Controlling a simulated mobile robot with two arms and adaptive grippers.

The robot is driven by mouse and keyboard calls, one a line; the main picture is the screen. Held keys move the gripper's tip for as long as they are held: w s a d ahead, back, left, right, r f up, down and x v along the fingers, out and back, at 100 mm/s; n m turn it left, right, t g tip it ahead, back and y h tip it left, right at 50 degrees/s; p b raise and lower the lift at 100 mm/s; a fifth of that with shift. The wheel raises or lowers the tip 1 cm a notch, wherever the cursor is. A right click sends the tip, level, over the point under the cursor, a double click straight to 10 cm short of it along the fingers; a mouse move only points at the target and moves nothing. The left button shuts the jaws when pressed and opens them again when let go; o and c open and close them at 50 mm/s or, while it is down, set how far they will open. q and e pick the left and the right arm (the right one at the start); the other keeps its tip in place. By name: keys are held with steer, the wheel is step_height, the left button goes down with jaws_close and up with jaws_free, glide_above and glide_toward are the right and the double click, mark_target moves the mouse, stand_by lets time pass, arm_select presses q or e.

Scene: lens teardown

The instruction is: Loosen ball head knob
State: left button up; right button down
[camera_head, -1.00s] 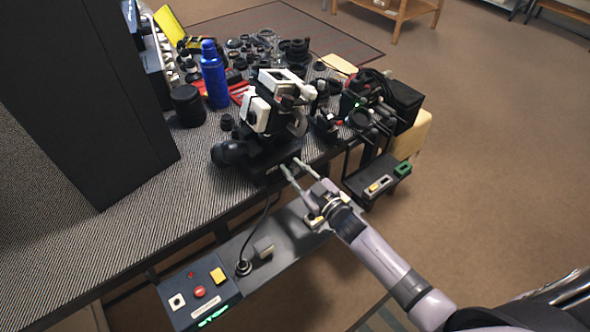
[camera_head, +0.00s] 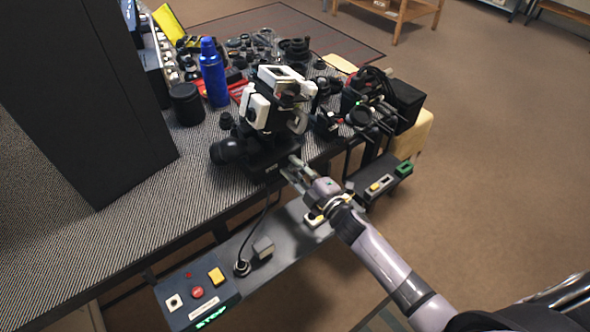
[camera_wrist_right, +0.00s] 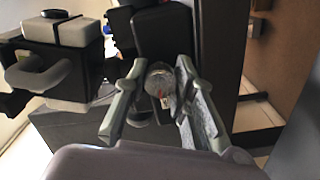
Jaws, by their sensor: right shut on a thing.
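A black and white device (camera_head: 257,108) stands at the front edge of the table, with a dark base block (camera_head: 270,160) low on its near side. My right gripper (camera_head: 291,172) reaches in from the lower right, with its fingertips at the near face of this block. In the right wrist view, a round grey knob (camera_wrist_right: 160,80) with a small red mark sits between the tips of my right gripper (camera_wrist_right: 159,88), which is shut on it. In the head view, the fingers hide the knob. My left gripper is not in view.
A blue bottle (camera_head: 214,75) and a dark cylinder (camera_head: 187,104) stand behind the device. Lenses and small parts crowd the back of the table. A control box (camera_head: 198,292) with buttons sits low at the front left. The table's left front (camera_head: 110,245) is clear.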

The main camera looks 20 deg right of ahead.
steer(key=shift+n, duration=0.8)
steer(key=c, duration=1.3)
jaws_free()
steer(key=shift+c, duration=0.2)
steer(key=v, duration=1.2)
